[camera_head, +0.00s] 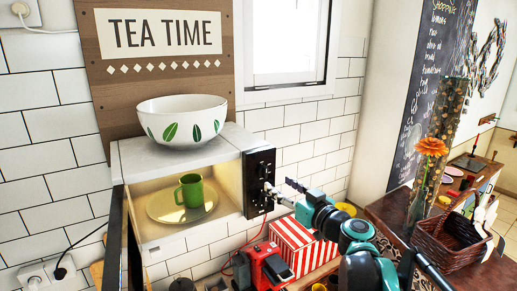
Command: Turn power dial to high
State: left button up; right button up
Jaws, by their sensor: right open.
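A white microwave (205,145) stands against the tiled wall with its inside lit. Its door (114,235) is open, seen almost edge-on at the left. The black control panel (258,168) is on its right side. The power dial cannot be told apart clearly from the other controls on the panel. My right gripper (273,188) is open with its fingertips close to the panel's right part; whether they touch it cannot be told. My left gripper is not in view.
A green mug (190,190) sits on a plate (162,208) inside the microwave. A leaf-patterned bowl (181,118) rests on top. A red device (262,268), a red-striped box (297,246) and a basket (445,240) stand near my right arm.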

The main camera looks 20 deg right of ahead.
aim_at(266, 170)
jog(key=w, duration=0.2)
jog(key=w+p, duration=0.1)
jog(key=w, duration=0.2)
jog(key=w+r, duration=0.1)
jog(key=w, duration=0.1)
jog(key=shift+w+a, duration=0.25)
jog(key=shift+w, duration=0.05)
grip_shut()
